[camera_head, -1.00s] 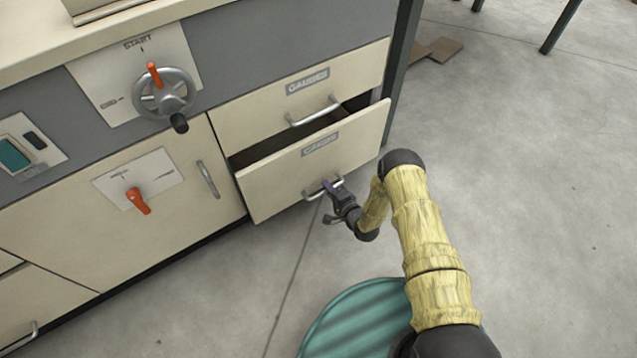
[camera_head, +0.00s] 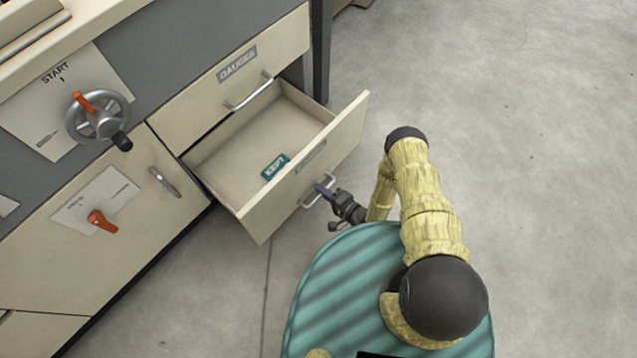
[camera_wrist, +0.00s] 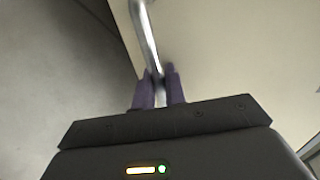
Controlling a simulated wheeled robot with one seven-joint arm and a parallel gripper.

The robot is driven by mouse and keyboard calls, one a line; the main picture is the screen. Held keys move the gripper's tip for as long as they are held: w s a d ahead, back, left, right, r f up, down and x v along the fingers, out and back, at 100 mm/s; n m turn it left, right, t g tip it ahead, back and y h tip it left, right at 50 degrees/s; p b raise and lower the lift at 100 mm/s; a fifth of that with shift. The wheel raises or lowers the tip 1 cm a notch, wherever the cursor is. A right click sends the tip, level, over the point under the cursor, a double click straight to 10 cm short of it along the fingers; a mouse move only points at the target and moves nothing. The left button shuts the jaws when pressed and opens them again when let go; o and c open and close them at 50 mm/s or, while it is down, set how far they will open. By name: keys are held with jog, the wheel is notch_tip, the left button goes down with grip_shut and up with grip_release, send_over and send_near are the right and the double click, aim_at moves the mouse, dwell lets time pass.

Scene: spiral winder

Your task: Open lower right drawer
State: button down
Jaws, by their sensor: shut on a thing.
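The lower right drawer (camera_head: 345,135) is cream-coloured and stands well out of the cabinet, with its inside in view. A small teal label reading KEPT (camera_head: 275,166) lies on its floor. My gripper (camera_head: 322,190) is shut on the drawer's metal bar handle (camera_head: 311,201), in front of the drawer face. In the wrist view, the two purple fingers (camera_wrist: 158,88) close around the silver handle (camera_wrist: 146,35), with the cream drawer front (camera_wrist: 225,50) behind. The handle part between the fingers is partly hidden.
The upper drawer (camera_head: 215,95), marked GAUGES, is shut above. To the left are a handwheel (camera_head: 98,122) under START, an orange lever (camera_head: 100,222) and a cabinet door handle (camera_head: 164,182). Grey floor (camera_head: 520,130) is clear on the right.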

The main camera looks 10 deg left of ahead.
jog(key=shift+d, duration=0.15)
jog(key=c, duration=1.5)
grip_release()
jog(key=shift+c, duration=0.2)
